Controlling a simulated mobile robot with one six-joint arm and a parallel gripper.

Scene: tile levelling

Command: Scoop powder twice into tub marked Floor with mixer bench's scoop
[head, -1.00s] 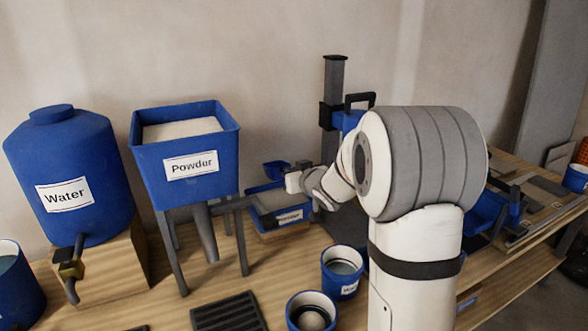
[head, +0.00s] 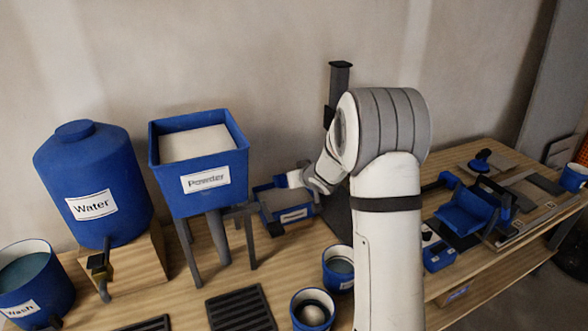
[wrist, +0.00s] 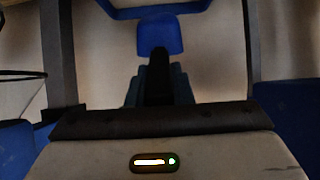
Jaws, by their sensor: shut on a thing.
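The tray holds a grey-beige fill. Two blue tubs stand in front: one (head: 338,282) beside my arm, with grey-green contents, and one (head: 297,322) nearer, with a pale round content. I cannot read which is marked Floor.
A blue Water tank (head: 95,180) on a wooden block and a Wash bucket (head: 28,300) are at left. A black grate (head: 240,310) lies on the bench before the hopper. A dark column (head: 338,100) stands behind my arm. Blue tools (head: 465,212) fill the bench at right.

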